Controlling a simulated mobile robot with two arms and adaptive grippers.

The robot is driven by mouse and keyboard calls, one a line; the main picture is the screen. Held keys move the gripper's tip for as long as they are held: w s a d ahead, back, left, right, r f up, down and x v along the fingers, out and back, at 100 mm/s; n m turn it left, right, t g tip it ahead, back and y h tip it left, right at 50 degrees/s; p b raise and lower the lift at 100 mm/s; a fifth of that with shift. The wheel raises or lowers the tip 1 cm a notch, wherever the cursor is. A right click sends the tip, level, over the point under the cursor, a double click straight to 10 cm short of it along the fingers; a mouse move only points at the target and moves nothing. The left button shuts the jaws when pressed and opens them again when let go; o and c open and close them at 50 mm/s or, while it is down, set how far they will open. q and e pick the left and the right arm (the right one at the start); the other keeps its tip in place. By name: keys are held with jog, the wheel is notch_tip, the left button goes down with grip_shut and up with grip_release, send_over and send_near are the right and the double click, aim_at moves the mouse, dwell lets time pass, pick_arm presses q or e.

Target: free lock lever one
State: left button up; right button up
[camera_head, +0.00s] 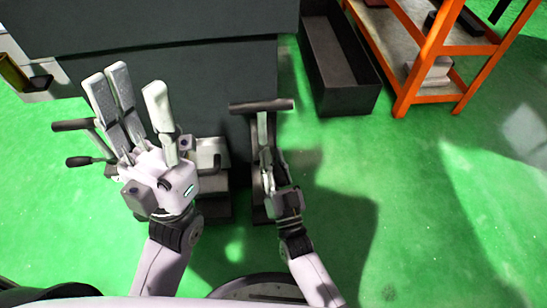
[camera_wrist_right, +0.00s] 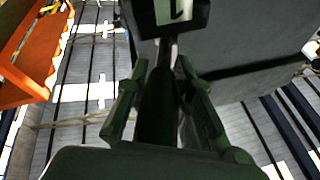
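My left gripper (camera_head: 132,95) is open, its pale fingers spread and pointing up, with nothing seen between them. A dark lever with a bar-shaped grip (camera_head: 72,125) and a black-knobbed lever (camera_head: 78,161) show at its left, partly hidden by it. My right gripper (camera_head: 265,142) is just below a dark crossbar handle (camera_head: 262,105). I cannot tell which lever is lock lever one.
A large dark grey machine body (camera_head: 190,75) stands ahead. A dark open bin (camera_head: 340,65) lies to its right, beside an orange shelf rack (camera_head: 433,55). The green floor (camera_head: 430,200) at the right is clear.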

jog(key=o, duration=0.4)
jog(key=shift+s, duration=0.1)
jog(key=v, duration=1.1)
jog(key=shift+s+d+f, duration=0.15)
jog(key=shift+s+f, duration=0.05)
jog(key=shift+s, duration=0.1)
